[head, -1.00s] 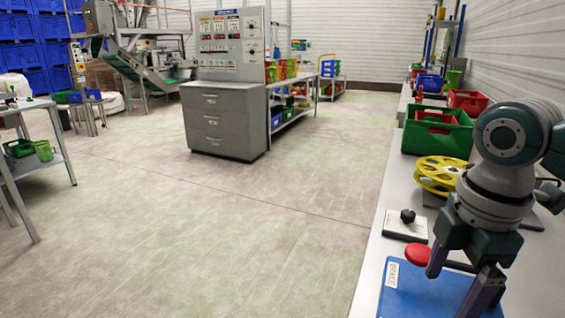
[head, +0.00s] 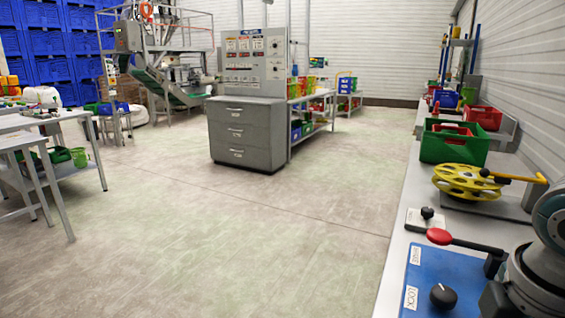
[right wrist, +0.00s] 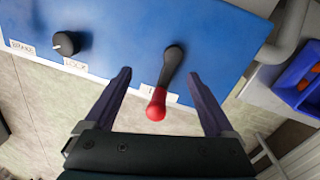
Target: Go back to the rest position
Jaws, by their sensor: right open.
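My right gripper (right wrist: 163,97) is open in the right wrist view, its two dark fingers spread apart. A lever with a red knob (right wrist: 156,106) lies between the fingers in that view, with no finger touching it that I can see. The lever's red knob (head: 439,236) also shows in the head view, at the far edge of a blue panel (head: 425,268) with a black dial (head: 443,296). My right arm is at the lower right edge of the head view, and its fingers are out of that frame. My left gripper is not in view.
The right workbench (head: 395,255) also holds a small plate with a black knob (head: 427,213), a yellow reel (head: 468,181) and a green crate (head: 455,146). A grey drawer cabinet (head: 247,132) stands mid-room. A table (head: 50,120) is at left. The floor between is clear.

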